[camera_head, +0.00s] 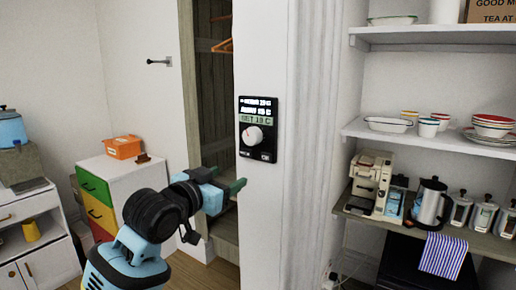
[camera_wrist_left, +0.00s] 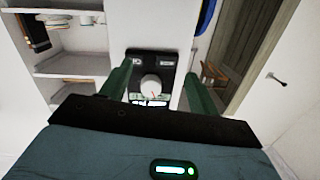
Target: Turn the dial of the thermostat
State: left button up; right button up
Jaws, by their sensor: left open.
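The thermostat (camera_head: 258,128) is a black panel on the white wall pillar, with lit text lines at its top and a round white dial (camera_head: 252,136) with a small red mark below them. My left gripper (camera_head: 237,182) is open and empty, with dark green fingers, below and to the left of the thermostat in the head view. In the left wrist view, the thermostat (camera_wrist_left: 138,57) and its dial (camera_wrist_left: 150,84) appear between the spread fingers (camera_wrist_left: 159,72). The fingers look apart from the dial. My right gripper is in neither view.
Shelves with dishes (camera_head: 388,124) and a counter (camera_head: 420,229) with a coffee machine (camera_head: 371,183) and kettle (camera_head: 430,203) stand to the right. An open wooden closet (camera_head: 207,80) and a coloured drawer chest (camera_head: 96,205) are to the left. Space before the pillar looks clear.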

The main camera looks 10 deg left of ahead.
pick_arm(q)
send_near(249, 139)
jog(key=shift+w+d+f+t, duration=0.1)
jog(key=shift+w+f+t, duration=0.05)
jog(key=shift+f+t, duration=0.15)
jog(key=shift+w, duration=0.15)
jog(key=shift+x, duration=3.75)
jog(key=c, duration=1)
jog(key=shift+o, duration=0.2)
jog(key=shift+m, duration=0.3)
